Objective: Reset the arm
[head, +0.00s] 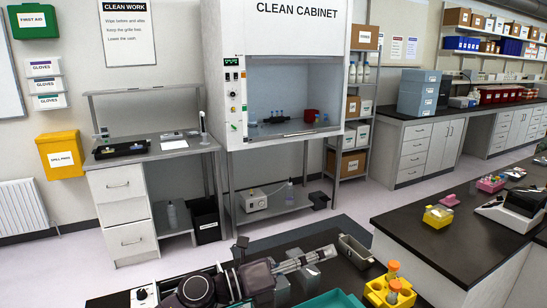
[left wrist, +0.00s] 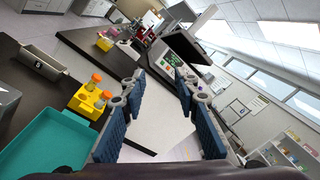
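My left arm comes in at the bottom of the head view, and its gripper (head: 318,256) points right, above the dark bench in front of me. In the left wrist view the two blue-padded fingers of this gripper (left wrist: 161,88) stand apart with nothing between them. My right gripper shows in neither view.
Near the left gripper are a yellow rack (head: 376,293) with orange-capped tubes, a grey bin (head: 355,252) and a teal tray (head: 333,300). A dark-topped bench (head: 430,225) stands to the right. The clean cabinet (head: 290,90) stands behind, across open floor.

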